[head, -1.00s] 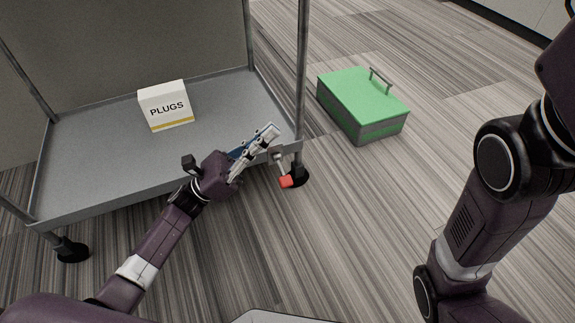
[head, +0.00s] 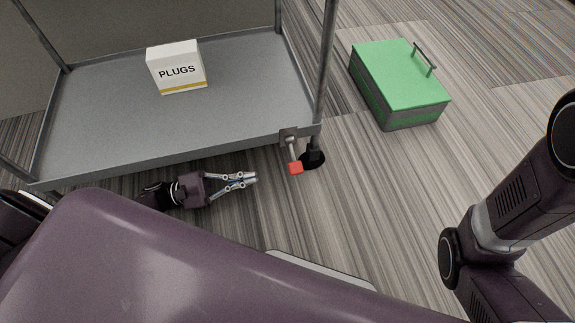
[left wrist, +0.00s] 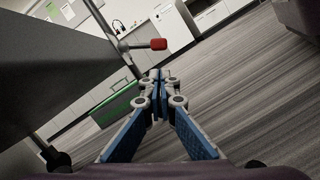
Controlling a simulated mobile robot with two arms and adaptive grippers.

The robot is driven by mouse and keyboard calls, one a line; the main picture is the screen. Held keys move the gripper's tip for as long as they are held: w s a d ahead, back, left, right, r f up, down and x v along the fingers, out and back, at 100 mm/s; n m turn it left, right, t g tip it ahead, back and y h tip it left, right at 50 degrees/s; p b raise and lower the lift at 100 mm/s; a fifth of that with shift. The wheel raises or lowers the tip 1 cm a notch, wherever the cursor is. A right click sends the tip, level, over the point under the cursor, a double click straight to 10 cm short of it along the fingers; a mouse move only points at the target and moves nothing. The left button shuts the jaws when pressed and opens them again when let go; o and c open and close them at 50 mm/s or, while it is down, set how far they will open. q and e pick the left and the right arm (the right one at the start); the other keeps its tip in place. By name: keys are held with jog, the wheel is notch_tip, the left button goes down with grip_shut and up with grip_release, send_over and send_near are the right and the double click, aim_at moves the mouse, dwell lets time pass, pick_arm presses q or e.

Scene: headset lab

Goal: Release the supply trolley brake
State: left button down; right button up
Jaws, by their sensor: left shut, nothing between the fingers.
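The grey supply trolley (head: 235,105) stands at the upper left of the head view. Its brake lever hangs from a bracket (head: 289,136) at the shelf's front right corner, pointing down to a red tip (head: 296,168). The red tip also shows above the fingers in the left wrist view (left wrist: 157,44). My left gripper (head: 254,178) is shut and empty, below the shelf's front edge and left of the red tip, with a gap between them. Its fingertips (left wrist: 157,76) meet in the left wrist view. My right gripper is out of view.
A white PLUGS box (head: 177,68) sits on the trolley shelf. A green case (head: 400,75) with a handle lies on the floor right of the trolley. A black foot (head: 313,158) stands close behind the red tip. Floor in front is open.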

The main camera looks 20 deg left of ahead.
aim_at(293, 157)
pick_arm(q)
jog(key=b+x, duration=0.1)
jog(key=x, duration=0.9)
jog(key=shift+b, duration=0.3)
